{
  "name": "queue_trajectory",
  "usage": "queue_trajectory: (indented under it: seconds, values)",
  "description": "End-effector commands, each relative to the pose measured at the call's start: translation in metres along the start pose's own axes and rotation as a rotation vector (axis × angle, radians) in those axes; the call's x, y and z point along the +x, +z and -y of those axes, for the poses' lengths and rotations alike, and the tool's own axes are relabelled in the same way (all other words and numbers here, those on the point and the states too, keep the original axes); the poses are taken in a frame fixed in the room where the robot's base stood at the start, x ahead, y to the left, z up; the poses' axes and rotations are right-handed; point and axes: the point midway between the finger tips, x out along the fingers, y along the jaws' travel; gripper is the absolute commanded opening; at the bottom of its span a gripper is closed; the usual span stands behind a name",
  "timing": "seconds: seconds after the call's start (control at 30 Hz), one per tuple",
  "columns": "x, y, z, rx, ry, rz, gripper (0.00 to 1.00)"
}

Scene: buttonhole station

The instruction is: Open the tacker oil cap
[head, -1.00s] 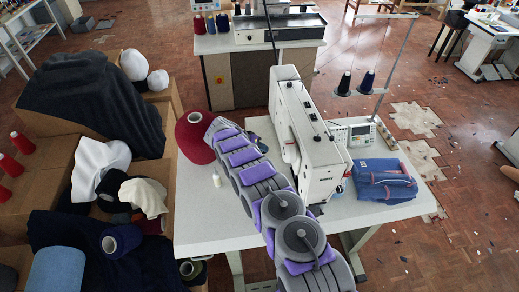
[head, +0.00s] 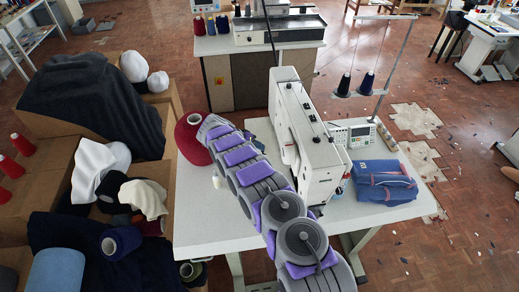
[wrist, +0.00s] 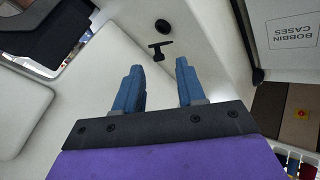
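The white tacker (head: 305,130) stands on the white table in the head view. In the wrist view a pale machine surface (wrist: 205,50) fills the middle, with a black T-shaped piece (wrist: 160,48) and a round black knob (wrist: 162,26) on it. I cannot tell for sure which of these is the oil cap. My gripper (wrist: 160,72) is open, with its two blue fingers apart and nothing between them. The T-shaped piece lies beyond the gap between the fingertips, apart from them. In the head view my gripper is hidden by my arm.
Folded blue cloth (head: 384,182), a control panel (head: 353,134) and a thread stand are right of the tacker. The table's front left (head: 210,222) is clear.

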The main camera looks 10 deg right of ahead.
Motion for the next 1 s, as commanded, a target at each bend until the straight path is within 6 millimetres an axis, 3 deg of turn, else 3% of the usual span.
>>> queue_trajectory:
  seconds: [0.2, 0.5, 0.7, 1.0]
  values:
    - [-0.052, -0.002, 0.000, 0.000, -0.004, -0.004, 0.39]
    - [-0.111, -0.001, 0.000, -0.003, -0.002, 0.000, 0.39]
    - [-0.132, -0.002, 0.000, -0.001, -0.004, 0.001, 0.39]
    - [-0.137, -0.002, -0.001, -0.001, -0.002, 0.003, 0.39]
